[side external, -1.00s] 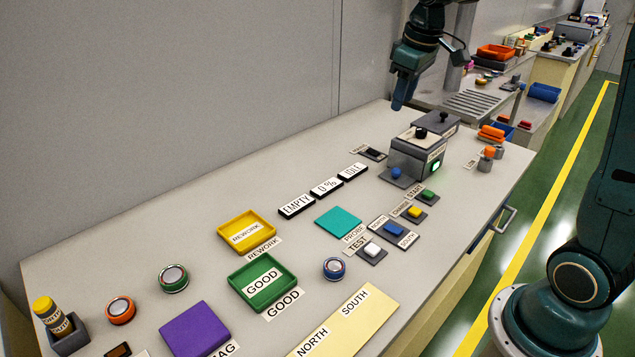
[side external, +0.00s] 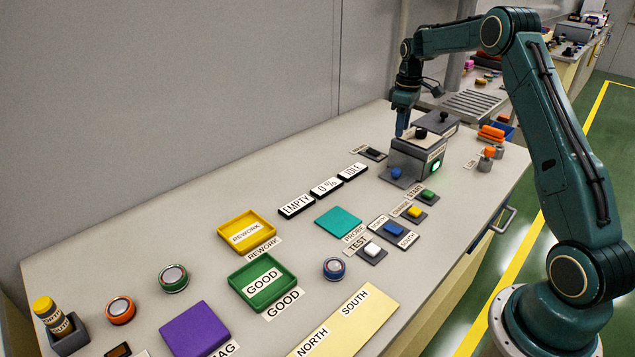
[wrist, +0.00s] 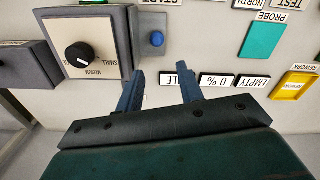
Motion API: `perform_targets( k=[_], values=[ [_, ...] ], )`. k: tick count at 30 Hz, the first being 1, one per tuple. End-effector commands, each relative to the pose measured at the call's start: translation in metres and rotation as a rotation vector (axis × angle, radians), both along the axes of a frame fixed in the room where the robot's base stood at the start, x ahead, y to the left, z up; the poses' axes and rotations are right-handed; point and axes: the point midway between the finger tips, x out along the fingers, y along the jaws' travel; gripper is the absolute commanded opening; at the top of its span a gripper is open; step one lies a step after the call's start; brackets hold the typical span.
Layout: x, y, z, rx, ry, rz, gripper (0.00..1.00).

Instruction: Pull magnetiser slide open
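The magnetiser is a grey box (side external: 410,165) with a pale top, a black dial and a lit green light on its front. In the wrist view its top panel (wrist: 100,35) carries the dial (wrist: 78,55) marked SMALL and MEDIUM. A grey slide-like part (side external: 432,122) with a black knob (side external: 443,117) adjoins its far side; part of it shows at the left of the wrist view (wrist: 25,65). My gripper (side external: 402,132) points down just behind the box's left side. In the wrist view my gripper (wrist: 160,85) has its blue fingers apart, with nothing between them.
A blue button (side external: 396,172) sits beside the box, and a dark switch (side external: 374,153) lies to its left. Display plates (side external: 325,187) and a teal probe pad (side external: 338,222) lie nearer.

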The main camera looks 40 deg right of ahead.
Motion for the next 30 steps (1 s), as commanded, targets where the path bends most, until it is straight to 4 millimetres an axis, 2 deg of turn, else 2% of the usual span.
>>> perform_targets(
  k=[4, 11, 17, 23, 30],
  values=[
    [0.0, -0.007, -0.008, 0.004, 0.006, 0.004, 0.37],
    [0.0, -0.007, -0.01, 0.004, 0.007, 0.005, 0.37],
    [0.0, -0.007, -0.02, 0.005, 0.009, 0.005, 0.37],
    [0.0, -0.007, -0.041, 0.006, 0.01, 0.005, 0.37],
    [0.0, -0.007, -0.078, 0.007, 0.01, 0.004, 0.37]
  ],
)
